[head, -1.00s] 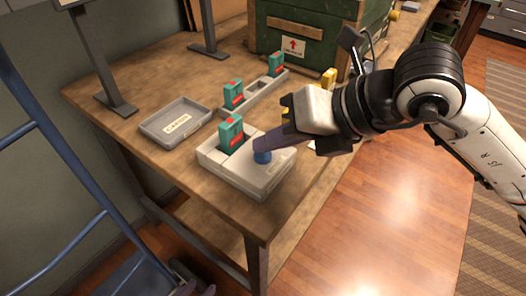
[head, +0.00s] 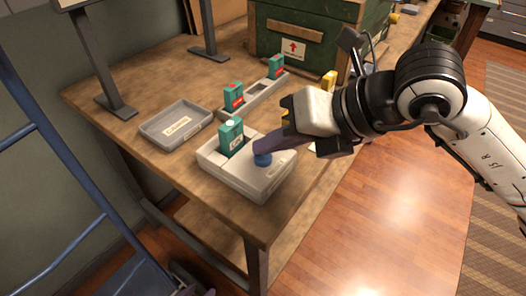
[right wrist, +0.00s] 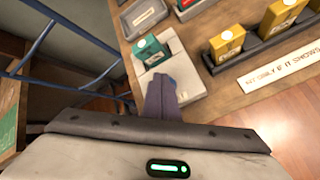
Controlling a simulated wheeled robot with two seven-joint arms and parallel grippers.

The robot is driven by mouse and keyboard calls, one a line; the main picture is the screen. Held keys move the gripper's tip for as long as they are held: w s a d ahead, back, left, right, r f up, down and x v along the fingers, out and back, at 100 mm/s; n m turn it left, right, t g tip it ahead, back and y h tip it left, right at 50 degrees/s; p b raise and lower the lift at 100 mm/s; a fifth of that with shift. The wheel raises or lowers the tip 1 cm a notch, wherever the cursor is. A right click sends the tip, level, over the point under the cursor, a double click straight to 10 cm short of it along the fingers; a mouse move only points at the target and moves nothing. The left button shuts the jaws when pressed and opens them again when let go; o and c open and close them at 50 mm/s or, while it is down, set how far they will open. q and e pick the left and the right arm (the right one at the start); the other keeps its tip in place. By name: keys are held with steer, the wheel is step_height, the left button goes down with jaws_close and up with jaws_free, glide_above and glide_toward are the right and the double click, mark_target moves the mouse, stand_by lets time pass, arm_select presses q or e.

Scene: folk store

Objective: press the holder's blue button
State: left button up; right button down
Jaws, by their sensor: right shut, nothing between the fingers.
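The holder (head: 250,178) is a pale grey box near the table's front edge. A teal block (head: 231,138) stands upright in its left part; it also shows in the right wrist view (right wrist: 150,50). The blue button (head: 263,160) is on the holder's right part. My right gripper (head: 262,148) is shut and empty, its purple fingertips over the button, apparently touching it. In the right wrist view the fingers (right wrist: 160,90) cover most of the button. A small part of my left gripper (head: 205,292) seems to show at the bottom edge; its jaws cannot be made out.
A grey labelled tray (head: 174,126) lies left of the holder. Behind is a grey rack (head: 262,97) with two teal blocks. A green crate (head: 300,40) stands farther back. In the right wrist view, yellow blocks (right wrist: 227,43) stand in a dark rack. A blue frame (head: 50,130) stands at left.

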mark_target(270, 159)
steer(key=shift+r, duration=0.55)
steer(key=shift+r+p, duration=1.8)
steer(key=shift+r, duration=0.8)
steer(key=shift+f, duration=0.1)
